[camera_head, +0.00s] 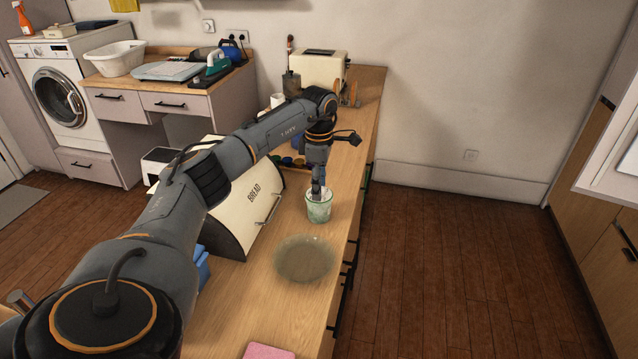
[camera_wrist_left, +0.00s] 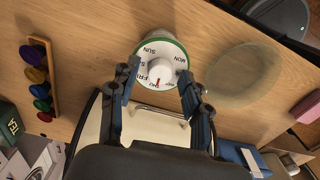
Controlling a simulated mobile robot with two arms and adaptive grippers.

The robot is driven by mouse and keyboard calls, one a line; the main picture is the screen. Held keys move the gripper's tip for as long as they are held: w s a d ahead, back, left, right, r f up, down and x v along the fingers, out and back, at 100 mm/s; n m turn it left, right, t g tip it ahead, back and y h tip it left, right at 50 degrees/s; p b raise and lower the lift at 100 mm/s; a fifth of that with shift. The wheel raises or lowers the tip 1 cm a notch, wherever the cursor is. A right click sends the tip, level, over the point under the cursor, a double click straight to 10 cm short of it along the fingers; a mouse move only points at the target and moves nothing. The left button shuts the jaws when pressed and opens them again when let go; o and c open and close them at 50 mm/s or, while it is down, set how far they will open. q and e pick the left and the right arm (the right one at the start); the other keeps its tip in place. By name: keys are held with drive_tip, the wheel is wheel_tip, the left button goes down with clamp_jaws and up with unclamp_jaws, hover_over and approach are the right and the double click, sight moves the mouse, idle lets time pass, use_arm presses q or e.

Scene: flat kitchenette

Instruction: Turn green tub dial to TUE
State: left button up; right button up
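The green tub (camera_head: 319,208) stands upright on the wooden counter below my left gripper (camera_head: 318,188). In the left wrist view its white dial lid (camera_wrist_left: 155,50) has a green rim, day names and a round white knob (camera_wrist_left: 161,71). SUN, MON and FRI are readable; other names are partly covered or too small. The knob's red mark points toward the bottom of the picture, just right of FRI. My left gripper, also in the left wrist view (camera_wrist_left: 158,78), is open, its two fingers on either side of the knob; contact cannot be told. My right gripper is out of view.
A cream bread bin (camera_head: 243,212) stands left of the tub. A translucent round plate (camera_head: 305,260) lies in front of the tub, and a pink block (camera_head: 268,351) lies nearer. A wooden rack with coloured knobs (camera_wrist_left: 40,75) and a toaster (camera_head: 318,68) are farther back.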

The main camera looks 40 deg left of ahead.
use_arm(q)
clamp_jaws()
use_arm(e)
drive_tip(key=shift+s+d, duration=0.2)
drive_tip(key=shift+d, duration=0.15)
use_arm(q)
drive_tip(key=shift+n, duration=0.3)
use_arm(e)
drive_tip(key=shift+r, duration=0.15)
use_arm(q)
drive_tip(key=n+p, duration=0.1)
drive_tip(key=n, duration=0.2)
drive_tip(key=shift+r+n, duration=0.1)
drive_tip(key=shift+n, duration=0.2)
drive_tip(key=n+p, duration=0.1)
drive_tip(key=n, duration=0.3)
drive_tip(key=shift+n+p, duration=0.3)
drive_tip(key=shift+p, duration=0.05)
drive_tip(key=n+p, duration=0.1)
drive_tip(key=n, duration=0.4)
drive_tip(key=shift+n+p, duration=0.6)
drive_tip(key=shift+n, duration=1.2)
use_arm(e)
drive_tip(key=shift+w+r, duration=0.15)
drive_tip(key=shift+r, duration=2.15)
use_arm(q)
drive_tip(key=shift+n, duration=0.3)
